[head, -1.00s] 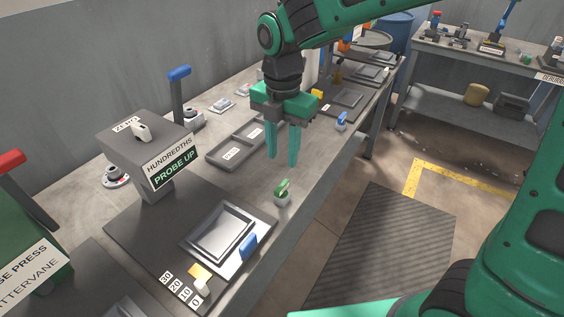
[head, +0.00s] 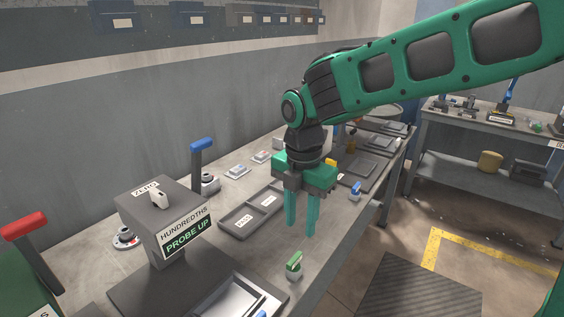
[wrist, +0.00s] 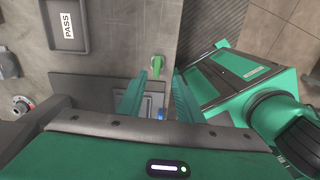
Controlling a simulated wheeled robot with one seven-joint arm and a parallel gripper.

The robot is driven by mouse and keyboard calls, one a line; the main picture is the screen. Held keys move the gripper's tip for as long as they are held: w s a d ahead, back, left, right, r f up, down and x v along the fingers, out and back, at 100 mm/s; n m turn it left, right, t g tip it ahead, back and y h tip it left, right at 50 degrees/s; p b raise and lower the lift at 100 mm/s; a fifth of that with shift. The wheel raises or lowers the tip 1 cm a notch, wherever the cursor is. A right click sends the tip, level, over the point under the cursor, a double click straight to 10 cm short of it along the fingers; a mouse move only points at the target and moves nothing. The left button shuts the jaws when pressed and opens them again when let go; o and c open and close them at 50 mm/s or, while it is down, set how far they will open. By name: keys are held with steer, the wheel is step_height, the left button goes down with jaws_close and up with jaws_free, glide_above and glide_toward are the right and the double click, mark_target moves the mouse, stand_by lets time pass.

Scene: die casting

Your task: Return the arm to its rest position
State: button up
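My gripper (head: 302,214) hangs fingers-down over the front part of the long workbench (head: 262,245). Its two teal fingers are apart, with nothing visible between them in the head view. My arm reaches in from the upper right. In the wrist view my gripper (wrist: 158,100) also shows its fingers spread, above the bench edge.
A grey gauge box (head: 165,215) reading "PROBE UP" stands at left, near a blue-handled lever (head: 201,147) and a red-handled lever (head: 24,226). A divided tray (head: 238,222) lies behind the fingers. A second bench (head: 480,130) stands at right. The floor between is open.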

steer(key=s+d+r+m, duration=0.1)
steer(key=s+d+m, duration=0.2)
steer(key=d+m, duration=0.75)
steer(key=s+d+m, duration=0.3)
steer(key=d+m, duration=0.4)
steer(key=d, duration=0.6)
steer(key=s+d+f+m, duration=0.2)
steer(key=s+d+m, duration=0.9)
steer(key=s+m, duration=0.4)
steer(key=shift+s+f+m, duration=0.15)
steer(key=shift+f+m, duration=0.15)
steer(key=shift+m, duration=0.55)
steer(key=shift+w+f, duration=0.25)
steer(key=shift+w, duration=0.4)
steer(key=shift+a, duration=0.1)
